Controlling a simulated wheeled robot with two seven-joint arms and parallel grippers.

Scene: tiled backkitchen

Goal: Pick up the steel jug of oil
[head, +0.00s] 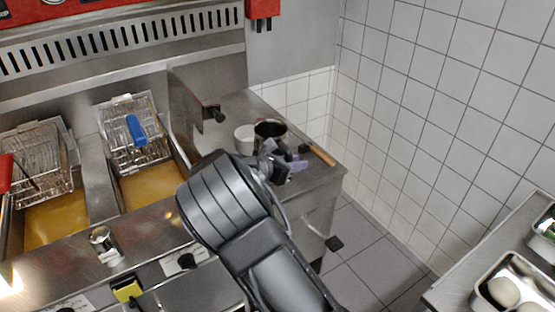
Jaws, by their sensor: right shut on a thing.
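The steel jug of oil (268,128) stands upright, or very nearly so, at the back of the steel counter right of the fryers. Its round rim and dark inside show; its lower part is hidden behind my right gripper. My right gripper (281,158) is at the jug's near right side, shut on it. The fingertips are small and partly hidden by my wrist, so the exact grip point is unclear. I cannot tell whether the jug's base touches the counter. My left gripper is not in view.
A white cup (245,138) stands close left of the jug. A wooden-handled tool (322,155) lies to the right, near the counter's edge. Fryer baskets (137,132) hang over oil at left. A metal can (103,241) sits on the fryer front. The tiled wall is behind.

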